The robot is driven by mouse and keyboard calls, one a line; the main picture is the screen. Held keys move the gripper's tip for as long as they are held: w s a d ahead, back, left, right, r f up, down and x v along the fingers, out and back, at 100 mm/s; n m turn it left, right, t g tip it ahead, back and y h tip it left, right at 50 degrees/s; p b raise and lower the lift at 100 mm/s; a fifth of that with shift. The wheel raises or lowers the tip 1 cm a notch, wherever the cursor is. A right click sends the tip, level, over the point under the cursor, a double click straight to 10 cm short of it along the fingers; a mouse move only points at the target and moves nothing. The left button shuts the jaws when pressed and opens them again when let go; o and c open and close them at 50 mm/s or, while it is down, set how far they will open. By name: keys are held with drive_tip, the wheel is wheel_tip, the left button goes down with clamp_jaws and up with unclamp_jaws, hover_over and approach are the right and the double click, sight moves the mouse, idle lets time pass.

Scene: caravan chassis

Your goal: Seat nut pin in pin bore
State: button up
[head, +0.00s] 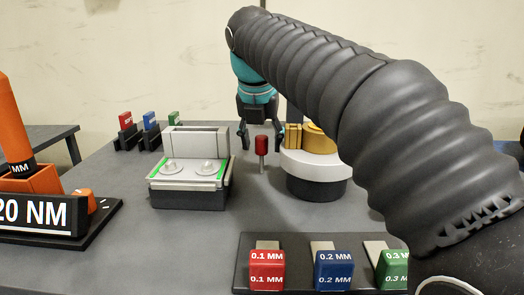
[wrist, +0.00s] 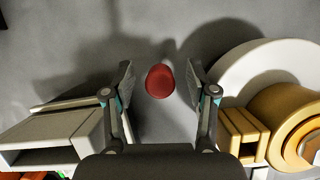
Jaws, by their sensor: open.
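A pin with a red head (head: 262,146) and a thin grey shank stands upright in the middle of the table. I take it to be the nut pin. In the wrist view its red head (wrist: 160,81) sits between my fingers, with a gap on each side. My gripper (head: 262,133) points straight down above the pin, jaws open and holding nothing; it also shows in the wrist view (wrist: 160,85). A gold part (head: 318,137) rests on a white round plate (head: 318,168) with a black base, right of the pin. I cannot make out the pin bore.
A grey fixture (head: 190,170) with green strips stands close left of the pin. Red, blue and green labelled blocks (head: 334,270) lie on a dark tray in front. Small coloured pieces (head: 150,122) stand at the back left. An orange tool (head: 18,130) stands at far left.

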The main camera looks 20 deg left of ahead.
clamp_jaws()
drive_tip(key=shift+r, duration=0.1)
